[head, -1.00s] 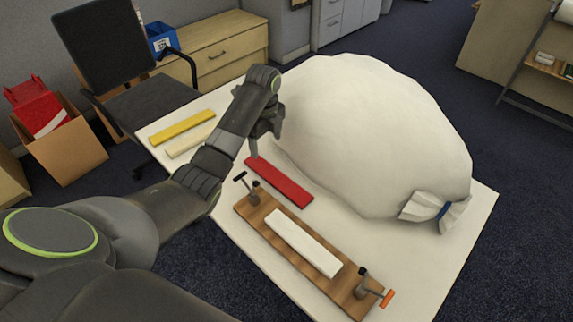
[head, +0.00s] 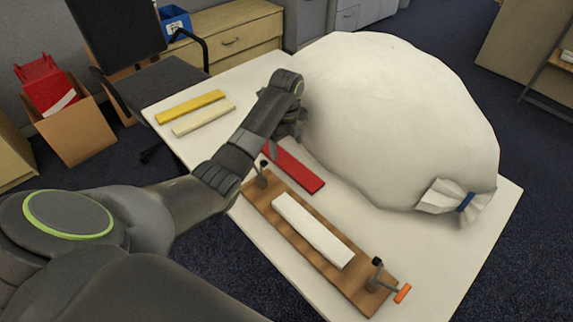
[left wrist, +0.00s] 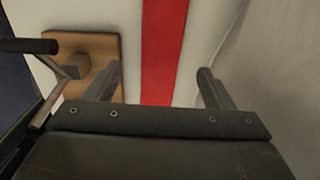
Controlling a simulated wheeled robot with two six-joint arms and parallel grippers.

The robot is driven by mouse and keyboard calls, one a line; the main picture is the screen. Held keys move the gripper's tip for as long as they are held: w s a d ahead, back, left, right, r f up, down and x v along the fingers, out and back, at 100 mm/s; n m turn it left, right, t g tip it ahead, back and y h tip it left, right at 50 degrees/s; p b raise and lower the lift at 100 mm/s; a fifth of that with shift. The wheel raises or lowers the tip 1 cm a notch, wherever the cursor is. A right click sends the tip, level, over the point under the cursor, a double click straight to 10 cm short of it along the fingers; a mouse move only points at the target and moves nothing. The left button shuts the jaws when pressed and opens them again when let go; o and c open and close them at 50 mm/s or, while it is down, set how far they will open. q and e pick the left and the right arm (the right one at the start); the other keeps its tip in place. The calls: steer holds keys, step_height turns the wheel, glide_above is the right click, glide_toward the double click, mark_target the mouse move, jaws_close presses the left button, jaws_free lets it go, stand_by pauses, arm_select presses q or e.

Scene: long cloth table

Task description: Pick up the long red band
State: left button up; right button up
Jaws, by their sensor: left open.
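The long red band (head: 294,168) lies flat on the white table between the wooden board and the big white sack. My arm hides its far end in the head view. In the left wrist view the red band (left wrist: 163,50) runs up the picture between the two fingers. My left gripper (left wrist: 160,82) is open and empty, its fingers on either side of the band with a gap to each. In the head view the left gripper (head: 284,136) is over the far part of the band, partly hidden by its own wrist. My right gripper is not in view.
The wooden board (head: 276,228) with clamps and a white strip (head: 313,231) lies close to the left finger. The bulging white sack (head: 400,115) fills the right side. Yellow (head: 190,107) and cream (head: 203,118) strips lie at the far left of the table.

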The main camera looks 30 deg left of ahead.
mark_target(286, 161)
arm_select(q)
steer(key=shift+w+f, duration=0.1)
steer(key=shift+f, duration=3)
steer(key=shift+c, duration=0.3)
steer(key=shift+a+r, duration=0.1)
steer(key=c, duration=1.1)
